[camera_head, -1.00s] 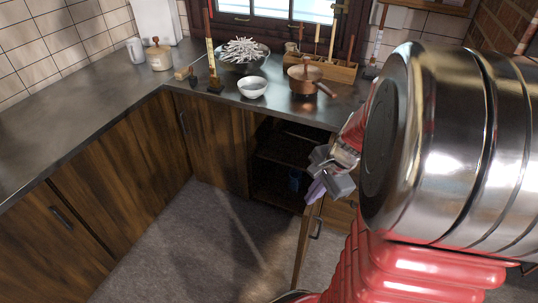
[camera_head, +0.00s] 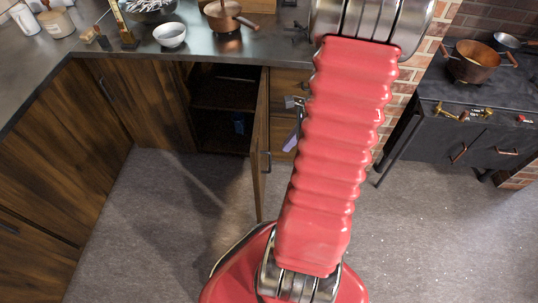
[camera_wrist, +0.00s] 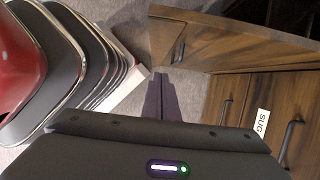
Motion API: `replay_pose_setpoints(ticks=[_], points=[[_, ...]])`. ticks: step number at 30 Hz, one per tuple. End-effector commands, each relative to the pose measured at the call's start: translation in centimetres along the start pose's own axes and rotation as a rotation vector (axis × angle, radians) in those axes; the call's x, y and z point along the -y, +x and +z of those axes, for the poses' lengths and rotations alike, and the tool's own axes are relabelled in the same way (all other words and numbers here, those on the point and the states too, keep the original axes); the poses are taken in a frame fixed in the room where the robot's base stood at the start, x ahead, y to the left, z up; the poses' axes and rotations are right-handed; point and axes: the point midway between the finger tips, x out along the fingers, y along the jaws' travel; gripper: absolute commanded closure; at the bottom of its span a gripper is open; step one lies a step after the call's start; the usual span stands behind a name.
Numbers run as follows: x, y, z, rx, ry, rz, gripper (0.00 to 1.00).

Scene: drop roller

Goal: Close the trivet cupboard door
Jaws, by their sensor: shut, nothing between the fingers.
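The wooden cupboard door (camera_head: 261,145) stands wide open, sticking out from the counter, seen almost edge-on in the head view. Its dark handle (camera_head: 268,162) is on the right-hand face. The open cupboard (camera_head: 220,100) left of it is dark inside, with a shelf and a small blue item. My gripper (camera_head: 292,142) is right of the door, on the handle side, partly hidden by my arm. In the wrist view my gripper (camera_wrist: 161,88) is shut and empty, its tips near the door (camera_wrist: 225,42) and its handle (camera_wrist: 179,50). Whether they touch is unclear.
Drawers with dark handles (camera_wrist: 225,112) and a label reading "SUG" (camera_wrist: 261,122) are right of the gripper in the wrist view. A black stove (camera_head: 470,115) with a copper pot (camera_head: 474,64) stands at the right. Grey floor (camera_head: 160,215) is clear in front of the cupboard.

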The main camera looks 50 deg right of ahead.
Motion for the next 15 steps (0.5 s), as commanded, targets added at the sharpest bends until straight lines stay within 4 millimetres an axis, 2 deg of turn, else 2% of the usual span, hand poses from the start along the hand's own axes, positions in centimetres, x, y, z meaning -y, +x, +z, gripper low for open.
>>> replay_pose_setpoints(ticks=[7,15], points=[[-0.1,1.7,0.0,0.001,0.0,0.003,1.0],[-0.1,5.1,0.0,0.0,0.0,0.004,1.0]])
